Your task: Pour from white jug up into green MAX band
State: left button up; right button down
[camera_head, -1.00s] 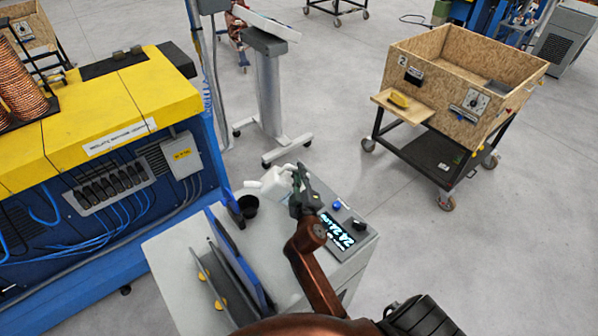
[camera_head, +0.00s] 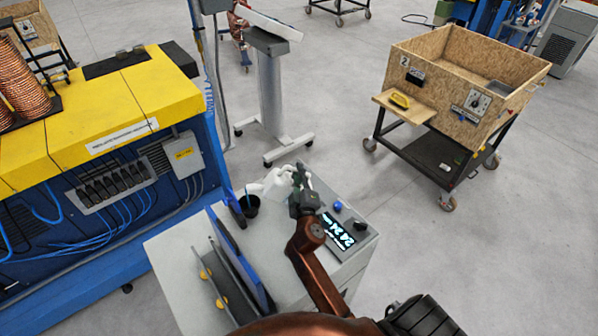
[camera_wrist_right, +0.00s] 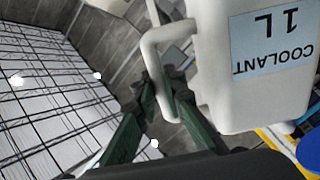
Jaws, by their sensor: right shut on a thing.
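The white jug (camera_head: 270,185) is tilted to the left over the worktop, its spout end above a black cup (camera_head: 250,208). A thin blue stream runs from the jug down into the cup. My right gripper (camera_head: 299,180) is shut on the jug's handle. In the right wrist view the jug (camera_wrist_right: 225,95) shows a label reading COOLANT 1 L, upside down, and the green fingers of my right gripper (camera_wrist_right: 163,92) are at the handle. The green MAX band and the liquid level inside the cup cannot be made out. My left gripper is not in view.
A grey worktop (camera_head: 178,262) carries the cup, an upright blue plate (camera_head: 240,258) left of my right arm, and a lit display (camera_head: 338,231) with knobs on the right. A blue and yellow machine (camera_head: 75,130) stands close on the left.

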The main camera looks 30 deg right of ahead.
jog(key=shift+w+a+n+p, duration=0.25)
jog(key=shift+a+n+p, duration=0.15)
jog(key=shift+n, duration=0.25)
jog(key=shift+w+a+n+p, duration=0.2)
jog(key=shift+a+n+p, duration=0.1)
jog(key=shift+a+n, duration=0.3)
dwell(1.8)
jog(key=shift+r+n, duration=0.1)
jog(key=shift+n, duration=0.15)
dwell(0.5)
jog(key=shift+w+a+r+n+p, duration=0.2)
jog(key=shift+a+r+n+p, duration=0.2)
jog(key=shift+r+p, duration=0.2)
jog(key=shift+w+a+r+n+p, duration=0.25)
jog(key=shift+a+r+p, duration=0.2)
jog(key=shift+p, duration=0.25)
dwell(2.9)
